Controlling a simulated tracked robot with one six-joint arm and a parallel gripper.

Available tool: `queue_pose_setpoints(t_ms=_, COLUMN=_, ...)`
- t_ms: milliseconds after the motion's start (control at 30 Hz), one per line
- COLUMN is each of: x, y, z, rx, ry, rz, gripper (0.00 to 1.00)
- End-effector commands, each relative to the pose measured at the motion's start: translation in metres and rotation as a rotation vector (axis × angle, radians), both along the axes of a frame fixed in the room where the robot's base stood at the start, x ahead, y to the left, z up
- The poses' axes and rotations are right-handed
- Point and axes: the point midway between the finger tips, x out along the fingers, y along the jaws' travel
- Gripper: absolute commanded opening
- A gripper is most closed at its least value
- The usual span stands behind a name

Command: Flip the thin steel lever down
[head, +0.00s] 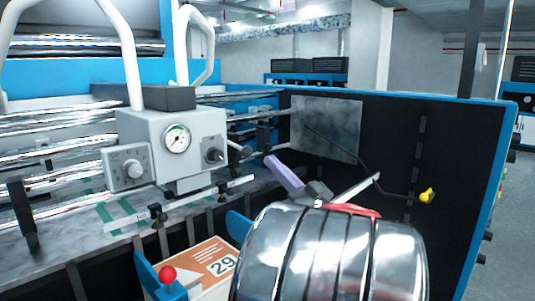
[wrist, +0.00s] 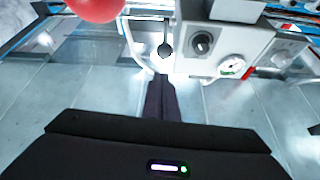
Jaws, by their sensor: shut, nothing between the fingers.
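The thin steel lever shows in the wrist view as a narrow shaft with a round black knob (wrist: 164,50), beside the grey control box (wrist: 245,45). In the head view it seems to be the small rod with a dark knob (head: 246,151) at the box's right side; it is too small there to tell its tilt. My gripper (head: 270,160) is to the right of this knob in the head view. Its dark fingers (wrist: 158,80) are together and empty, with their tips close to the knob in the wrist view. Whether they touch is unclear.
The control box carries a gauge (head: 177,138) and dials. Chrome rollers (head: 60,150) lie left. A dark side panel with blue edging (head: 400,130) bounds the right.

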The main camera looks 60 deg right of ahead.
Motion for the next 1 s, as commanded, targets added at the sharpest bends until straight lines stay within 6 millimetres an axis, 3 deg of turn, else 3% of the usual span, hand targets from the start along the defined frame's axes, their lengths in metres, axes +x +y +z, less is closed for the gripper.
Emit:
queue_pose_setpoints(t_ms=300, x=-0.018, y=0.005, z=-0.025, rx=0.000, ry=-0.002, rz=0.001, gripper=0.00)
queue_pose_setpoints(t_ms=1000, x=-0.016, y=0.008, z=-0.025, rx=-0.001, ry=-0.002, rz=0.010, gripper=0.00)
